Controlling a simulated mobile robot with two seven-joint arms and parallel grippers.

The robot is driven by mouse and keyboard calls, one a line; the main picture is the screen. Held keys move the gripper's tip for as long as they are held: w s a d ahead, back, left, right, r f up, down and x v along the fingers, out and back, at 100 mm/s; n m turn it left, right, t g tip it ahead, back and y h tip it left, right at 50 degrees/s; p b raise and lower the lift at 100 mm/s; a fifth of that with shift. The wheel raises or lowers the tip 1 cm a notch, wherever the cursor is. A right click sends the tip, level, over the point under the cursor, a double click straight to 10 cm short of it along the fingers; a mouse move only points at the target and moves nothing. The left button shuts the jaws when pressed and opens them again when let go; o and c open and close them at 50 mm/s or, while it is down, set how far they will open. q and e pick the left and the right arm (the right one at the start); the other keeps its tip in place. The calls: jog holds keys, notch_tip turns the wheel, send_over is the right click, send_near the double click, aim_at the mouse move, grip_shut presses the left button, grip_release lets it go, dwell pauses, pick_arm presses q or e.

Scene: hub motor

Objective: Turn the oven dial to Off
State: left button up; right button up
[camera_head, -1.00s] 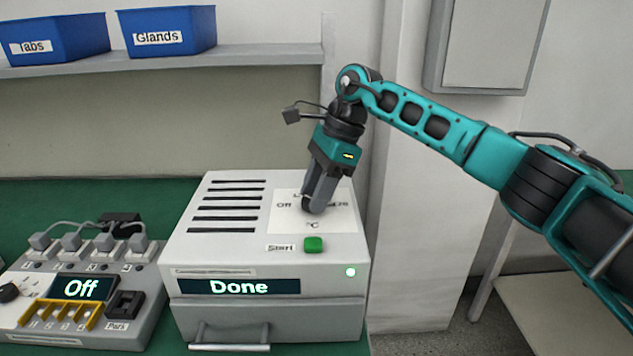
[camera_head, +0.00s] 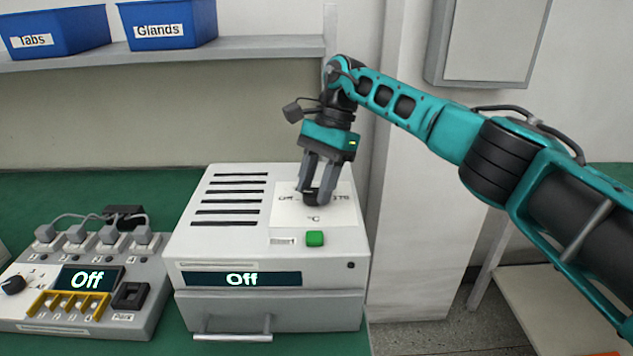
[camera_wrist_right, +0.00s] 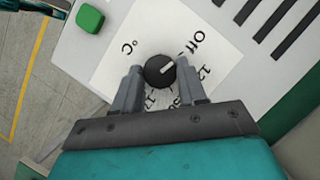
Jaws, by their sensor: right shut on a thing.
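The white oven (camera_head: 200,250) stands on the green bench, and its display (camera_head: 240,279) reads "Off". The black round dial (camera_wrist_right: 159,71) sits on a white label plate (camera_wrist_right: 113,62) on the oven's top. In the right wrist view its pale pointer mark aims towards the "Off" print (camera_wrist_right: 197,40). My right gripper (camera_head: 318,196) points down over the plate. It also shows in the right wrist view (camera_wrist_right: 156,80), with one finger at each side of the dial, shut on it. My left gripper is not in view.
A green button (camera_head: 315,238) is in front of the dial plate. Left of the oven is a grey unit (camera_head: 140,318) with plugs, cables and an "Off" display. Blue bins (camera_head: 168,24) stand on a shelf behind.

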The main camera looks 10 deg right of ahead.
jog(key=o, duration=1)
jog(key=shift+o, duration=0.2)
jog(key=shift+r, duration=0.1)
jog(key=shift+w+d+r, duration=0.15)
jog(key=shift+r, duration=0.15)
jog(key=v, duration=0.5)
jog(key=shift+r+p, duration=0.1)
jog(key=shift+p, duration=0.2)
jog(key=shift+w+d+r, duration=0.1)
jog(key=shift+d+r, duration=0.15)
jog(key=shift+r, duration=0.45)
